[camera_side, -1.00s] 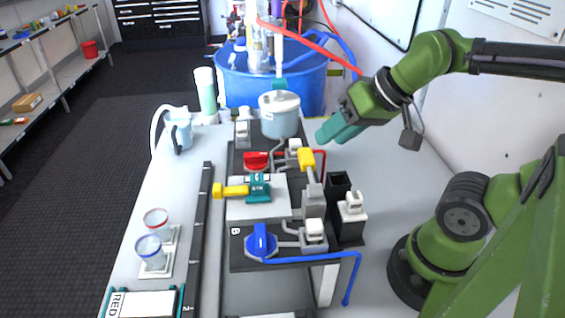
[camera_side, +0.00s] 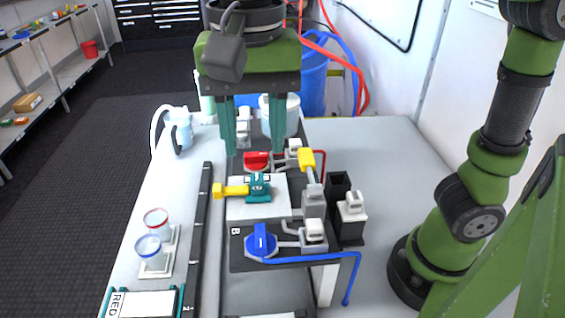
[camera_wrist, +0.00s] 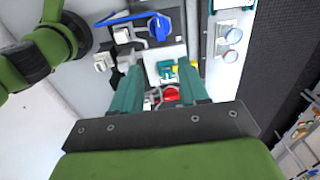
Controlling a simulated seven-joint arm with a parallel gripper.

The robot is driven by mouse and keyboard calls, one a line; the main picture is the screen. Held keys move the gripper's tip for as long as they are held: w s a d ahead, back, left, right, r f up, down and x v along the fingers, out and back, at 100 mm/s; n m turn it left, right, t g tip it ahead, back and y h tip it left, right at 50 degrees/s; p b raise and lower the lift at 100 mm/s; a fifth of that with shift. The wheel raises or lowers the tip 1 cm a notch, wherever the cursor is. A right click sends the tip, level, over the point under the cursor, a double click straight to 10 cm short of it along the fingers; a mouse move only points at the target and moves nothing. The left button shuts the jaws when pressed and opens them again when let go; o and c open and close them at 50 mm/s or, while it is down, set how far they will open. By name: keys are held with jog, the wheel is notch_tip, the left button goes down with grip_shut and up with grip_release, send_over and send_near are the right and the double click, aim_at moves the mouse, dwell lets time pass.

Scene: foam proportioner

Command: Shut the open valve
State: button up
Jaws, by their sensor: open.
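The red valve knob (camera_side: 257,160) sits at the far end of the dark panel, its handle lying crosswise in the side view. The blue valve knob (camera_side: 262,243) sits at the near end, its handle pointing along the panel. A yellow lever (camera_side: 232,191) with a teal hub lies crosswise between them. Another yellow handle (camera_side: 306,158) stands tilted on a grey fitting. My gripper (camera_side: 253,154) points down with its teal fingers apart and empty, around the red knob in the picture; contact cannot be told. In the wrist view, the red knob (camera_wrist: 171,94) shows between the fingers, and the blue knob (camera_wrist: 160,27) shows beyond.
A white pot (camera_side: 292,115) stands behind the panel, partly hidden by my gripper. A black open-topped box (camera_side: 339,190) and a blue pipe (camera_side: 325,256) are on the right. Two cups (camera_side: 149,246) and a pitcher (camera_side: 179,132) stand left.

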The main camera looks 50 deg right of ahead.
aim_at(260, 235)
notch_tip(260, 235, down, 17)
jog(key=shift+a+r, duration=0.1)
dwell(0.4)
grip_shut()
